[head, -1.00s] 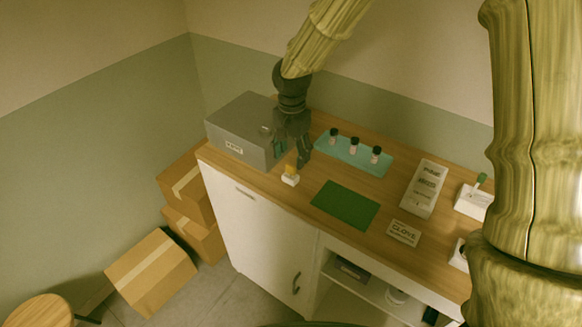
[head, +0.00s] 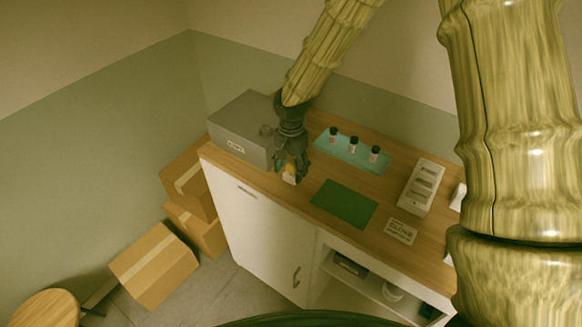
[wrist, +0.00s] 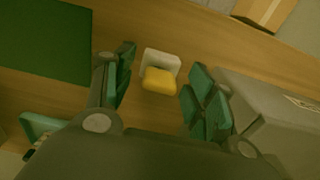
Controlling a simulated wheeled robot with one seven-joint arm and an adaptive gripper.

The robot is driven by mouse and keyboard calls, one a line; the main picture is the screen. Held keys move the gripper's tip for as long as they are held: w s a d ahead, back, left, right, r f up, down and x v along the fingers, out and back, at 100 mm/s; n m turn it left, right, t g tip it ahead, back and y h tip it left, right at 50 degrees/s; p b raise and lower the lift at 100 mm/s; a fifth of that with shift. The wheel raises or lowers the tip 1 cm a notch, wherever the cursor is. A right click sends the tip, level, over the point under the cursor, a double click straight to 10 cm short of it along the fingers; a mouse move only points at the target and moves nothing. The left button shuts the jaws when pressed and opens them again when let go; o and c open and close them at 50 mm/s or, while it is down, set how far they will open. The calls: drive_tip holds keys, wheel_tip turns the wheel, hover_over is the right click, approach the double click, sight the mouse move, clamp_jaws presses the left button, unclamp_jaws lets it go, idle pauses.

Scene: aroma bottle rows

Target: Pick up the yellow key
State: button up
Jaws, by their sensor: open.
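The yellow key (wrist: 160,81) shows as a rounded yellow block in the wrist view, on or against a small white base (wrist: 160,61). In the head view the key (head: 290,169) is partly hidden by my gripper, near the front edge of the counter beside the grey box. My gripper (wrist: 155,90) is open, with its green-padded fingers on either side of the key and gaps on both sides. In the head view my gripper (head: 292,172) is right at the key from above. Contact between fingers and key does not show.
A grey box (head: 240,122) stands close left of my gripper. A green mat (head: 344,204) lies to the right. A teal tray (head: 372,163) with three bottles is behind. A white rack (head: 421,187) and a small sign (head: 401,232) stand further right.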

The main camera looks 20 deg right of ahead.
sight(292, 167)
drive_tip(key=c, duration=0.9)
drive_tip(key=shift+c, duration=0.2)
drive_tip(key=shift+r+b, duration=0.8)
drive_tip(key=shift+r, duration=0.1)
drive_tip(key=shift+s+r+b, duration=0.4)
drive_tip(key=shift+r+b, duration=0.2)
drive_tip(key=shift+r, duration=0.1)
drive_tip(key=s+a+r+b, duration=0.1)
drive_tip(key=s+b, duration=0.4)
drive_tip(key=s, duration=1)
drive_tip(key=shift+r, duration=0.35)
